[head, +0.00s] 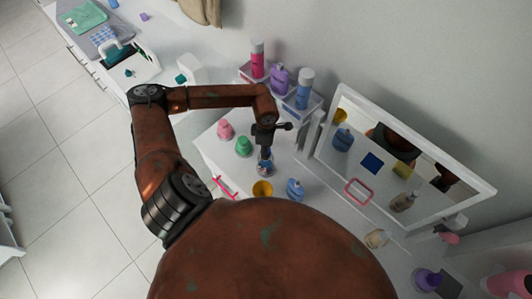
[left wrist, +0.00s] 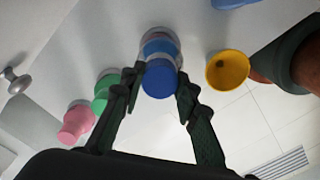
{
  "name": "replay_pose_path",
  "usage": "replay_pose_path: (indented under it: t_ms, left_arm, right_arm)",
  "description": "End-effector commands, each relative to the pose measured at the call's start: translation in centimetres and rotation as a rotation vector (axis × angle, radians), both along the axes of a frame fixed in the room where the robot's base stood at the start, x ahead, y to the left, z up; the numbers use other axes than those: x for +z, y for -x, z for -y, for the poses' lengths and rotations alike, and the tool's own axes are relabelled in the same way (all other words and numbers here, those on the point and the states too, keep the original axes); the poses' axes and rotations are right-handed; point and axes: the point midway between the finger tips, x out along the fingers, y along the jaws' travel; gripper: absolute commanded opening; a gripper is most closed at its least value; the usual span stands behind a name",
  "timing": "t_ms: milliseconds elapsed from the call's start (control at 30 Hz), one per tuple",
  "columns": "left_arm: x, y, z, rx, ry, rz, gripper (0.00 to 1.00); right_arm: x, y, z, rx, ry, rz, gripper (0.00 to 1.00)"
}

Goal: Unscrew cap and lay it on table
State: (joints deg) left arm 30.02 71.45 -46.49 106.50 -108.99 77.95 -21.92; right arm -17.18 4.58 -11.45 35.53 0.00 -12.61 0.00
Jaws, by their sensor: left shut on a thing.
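A bottle (head: 264,169) stands on the white table (head: 222,165) under my left gripper (head: 265,152). In the left wrist view the bottle (left wrist: 160,48) has a clear neck, a blue band and a pinkish far part. Its round blue cap (left wrist: 160,82) faces the camera, between the two dark fingers of my left gripper (left wrist: 158,88). The gripper is shut on the cap, and the cap appears to be on the bottle's neck. The gripper partly hides the cap in the head view. My right gripper is not in view.
A yellow cup (head: 262,188) and a blue bottle (head: 295,189) stand close in front. Green (head: 243,147) and pink (head: 225,130) containers stand to the left. A framed mirror (head: 335,165) is on the right, and tall bottles (head: 279,80) stand behind. Bare tabletop shows left of the bottle.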

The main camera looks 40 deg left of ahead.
Motion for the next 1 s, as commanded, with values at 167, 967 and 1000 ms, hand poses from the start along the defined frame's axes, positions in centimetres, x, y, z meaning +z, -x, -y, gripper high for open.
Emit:
replay_pose_path:
  t_ms: [167,967,1000]
  left_arm:
    - [0.0,0.0,0.0,0.253,0.000,0.001,0.02]
    - [0.2,0.0,0.0,1.375,0.000,-0.001,0.02]
    - [0.1,0.0,0.0,1.398,-0.001,0.000,0.02]
  right_arm:
    - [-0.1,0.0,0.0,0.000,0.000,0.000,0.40]
    - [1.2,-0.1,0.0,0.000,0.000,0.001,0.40]
    - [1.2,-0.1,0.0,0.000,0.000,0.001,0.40]
